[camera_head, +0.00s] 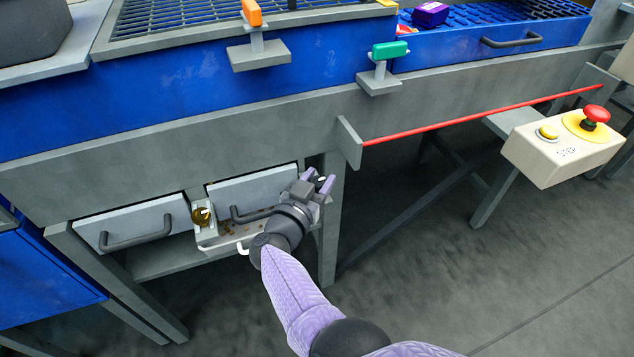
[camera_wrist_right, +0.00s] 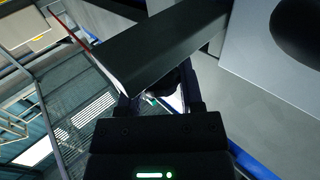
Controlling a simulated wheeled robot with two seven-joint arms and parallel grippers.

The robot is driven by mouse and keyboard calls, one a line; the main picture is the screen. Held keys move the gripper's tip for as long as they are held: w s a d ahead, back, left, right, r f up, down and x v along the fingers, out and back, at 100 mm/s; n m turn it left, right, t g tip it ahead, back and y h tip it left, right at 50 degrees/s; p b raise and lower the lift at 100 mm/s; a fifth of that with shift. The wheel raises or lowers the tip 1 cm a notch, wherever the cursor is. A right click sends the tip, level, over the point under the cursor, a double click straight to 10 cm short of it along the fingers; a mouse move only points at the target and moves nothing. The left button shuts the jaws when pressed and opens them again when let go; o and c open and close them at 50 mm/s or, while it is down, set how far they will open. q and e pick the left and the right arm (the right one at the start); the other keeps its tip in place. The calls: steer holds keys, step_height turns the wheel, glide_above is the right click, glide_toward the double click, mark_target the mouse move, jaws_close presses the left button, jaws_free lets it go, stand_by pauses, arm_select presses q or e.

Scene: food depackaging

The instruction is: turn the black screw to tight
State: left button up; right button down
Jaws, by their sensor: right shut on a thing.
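A small black piece (camera_head: 320,179), which looks like the black screw, shows between the purple fingertips of my right gripper (camera_head: 318,183). My right gripper is shut on it, beside the frame leg at the right end of the drawers. The fingers cover most of the piece, so its thread and how far it is turned in cannot be seen. In the right wrist view a wide dark bar (camera_wrist_right: 165,55) crosses in front of the fingertips and hides the grip. My left gripper is not in view.
Two grey drawers with dark handles, left (camera_head: 145,222) and right (camera_head: 254,190), sit under the bench. A red rod (camera_head: 480,117) and a stop box (camera_head: 560,150) are at right.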

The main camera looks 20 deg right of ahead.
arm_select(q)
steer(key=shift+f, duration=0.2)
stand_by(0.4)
arm_select(e)
steer(key=shift+c, duration=1.2)
jaws_free()
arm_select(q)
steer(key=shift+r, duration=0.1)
